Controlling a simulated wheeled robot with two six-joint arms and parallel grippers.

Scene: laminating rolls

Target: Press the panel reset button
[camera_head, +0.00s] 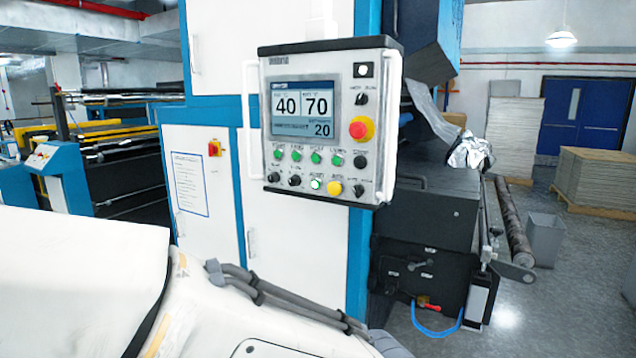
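The control panel (331,125) is mounted on the front of the white and blue machine, at the centre of the head view. Its screen (306,107) shows 40, 70 and 20. A red emergency knob on a yellow base (361,129) sits right of the screen. Below the screen is a row of green buttons (297,156). The bottom row holds black knobs, a lit green button (316,184) and a yellow button (334,188). The small labels are too blurred to tell which one is reset. Neither of my grippers is in view.
White handles (393,125) stick out beside the panel. White bodywork with grey cables, apparently mine, fills the lower left foreground. A metal roller (512,222), a grey bin (545,237) and stacked sheets (597,178) stand at right. Grey floor between them is clear.

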